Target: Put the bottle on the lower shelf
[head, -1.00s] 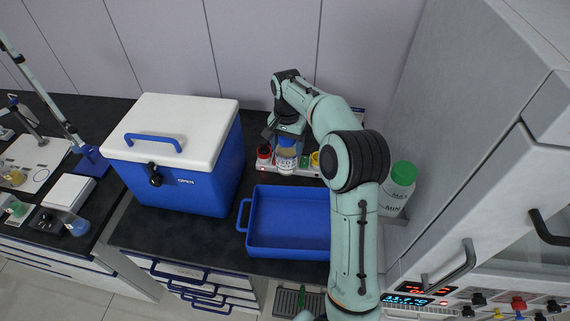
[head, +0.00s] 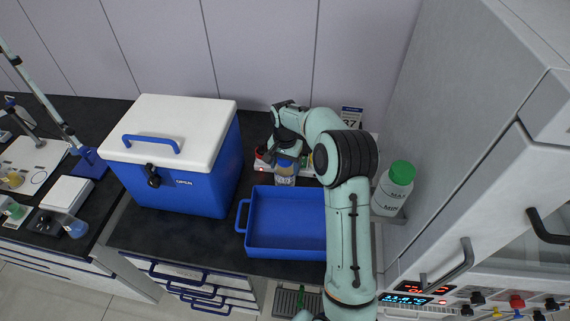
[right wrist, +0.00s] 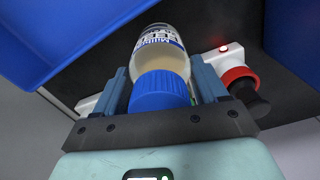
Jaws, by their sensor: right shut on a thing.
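The bottle (head: 286,177) has a blue cap and a white label with print, and pale contents. I cannot make out a lower shelf; a grey cabinet (head: 440,130) with handles stands at the right. My left gripper is not in view.
A blue tray (head: 285,252) lies just in front of the bottle. A blue cooler with a white lid (head: 180,125) stands left. A green-capped bottle (head: 392,190) stands right, beside my arm and the cabinet.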

